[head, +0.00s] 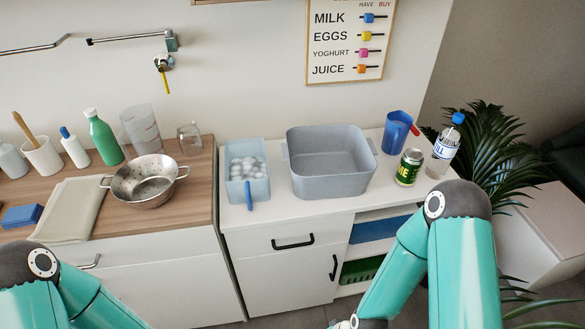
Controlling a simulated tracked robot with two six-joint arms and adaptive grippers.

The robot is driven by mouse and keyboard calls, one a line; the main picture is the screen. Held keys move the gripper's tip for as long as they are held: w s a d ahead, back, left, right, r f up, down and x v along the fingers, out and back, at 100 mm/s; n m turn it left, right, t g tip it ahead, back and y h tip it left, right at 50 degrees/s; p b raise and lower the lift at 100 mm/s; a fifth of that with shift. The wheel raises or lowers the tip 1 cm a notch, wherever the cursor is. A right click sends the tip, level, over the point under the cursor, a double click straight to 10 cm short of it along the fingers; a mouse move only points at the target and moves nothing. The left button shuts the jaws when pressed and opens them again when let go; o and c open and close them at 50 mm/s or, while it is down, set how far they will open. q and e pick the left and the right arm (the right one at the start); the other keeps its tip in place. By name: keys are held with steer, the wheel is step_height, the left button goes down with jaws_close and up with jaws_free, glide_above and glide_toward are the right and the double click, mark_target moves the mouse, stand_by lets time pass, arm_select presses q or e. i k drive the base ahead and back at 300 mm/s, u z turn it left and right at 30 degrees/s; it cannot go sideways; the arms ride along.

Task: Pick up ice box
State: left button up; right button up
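The ice box (262,190) is a light blue open container on the white counter, left of a grey tub. It is filled with white ice pieces (246,167), and a blue handle (249,195) hangs over its front. Only teal links and dark joints of my two arms show along the bottom of the head view, the left one at lower left and the right one at lower right. Both grippers are out of the picture. Nothing touches the ice box.
The grey tub (331,183) stands close to the box's right. A metal colander (148,182) stands to its left on the wooden counter. A can (408,168), a blue jug (396,132) and a water bottle (443,150) stand at right. Counter in front of the can is clear.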

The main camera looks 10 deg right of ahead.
mark_target(246, 177)
steer(key=u, duration=0.75)
steer(key=i, duration=0.15)
steer(key=z, duration=3)
steer(key=k, duration=1.65)
steer(key=u, duration=0.85)
steer(key=i, duration=0.75)
steer(key=u, duration=0.2)
